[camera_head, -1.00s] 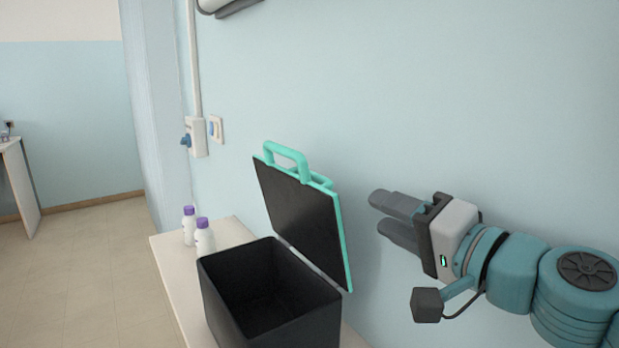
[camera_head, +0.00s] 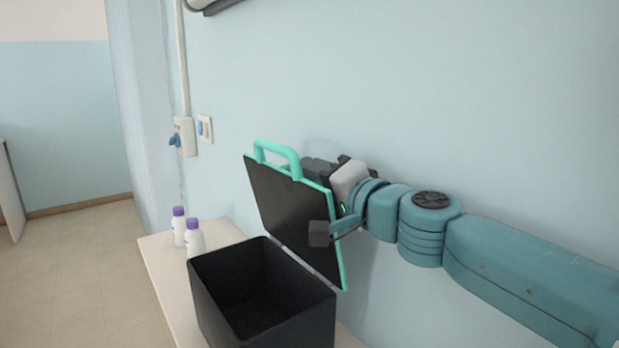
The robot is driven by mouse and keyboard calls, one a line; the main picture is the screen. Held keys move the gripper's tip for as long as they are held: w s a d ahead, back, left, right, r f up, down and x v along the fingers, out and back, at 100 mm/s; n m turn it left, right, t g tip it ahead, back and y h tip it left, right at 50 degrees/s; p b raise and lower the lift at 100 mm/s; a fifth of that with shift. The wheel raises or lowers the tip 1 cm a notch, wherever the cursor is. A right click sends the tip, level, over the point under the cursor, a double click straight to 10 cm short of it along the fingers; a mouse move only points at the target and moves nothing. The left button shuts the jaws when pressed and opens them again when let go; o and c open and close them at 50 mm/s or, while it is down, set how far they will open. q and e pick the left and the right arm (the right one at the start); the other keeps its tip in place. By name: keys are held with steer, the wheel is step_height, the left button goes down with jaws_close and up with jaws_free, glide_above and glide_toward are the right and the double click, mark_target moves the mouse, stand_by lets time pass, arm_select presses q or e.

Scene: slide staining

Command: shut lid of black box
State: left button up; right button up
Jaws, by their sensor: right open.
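The black box (camera_head: 262,325) stands on a narrow white table, its top open and its inside dark and apparently empty. Its lid (camera_head: 285,210) stands upright at the box's back edge, black inside with a turquoise rim and a turquoise handle (camera_head: 278,150) on top. My left gripper is not in view.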

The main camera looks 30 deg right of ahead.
steer(key=shift+w, duration=0.9)
steer(key=shift+a, duration=0.1)
jaws_close()
steer(key=shift+a, duration=0.1)
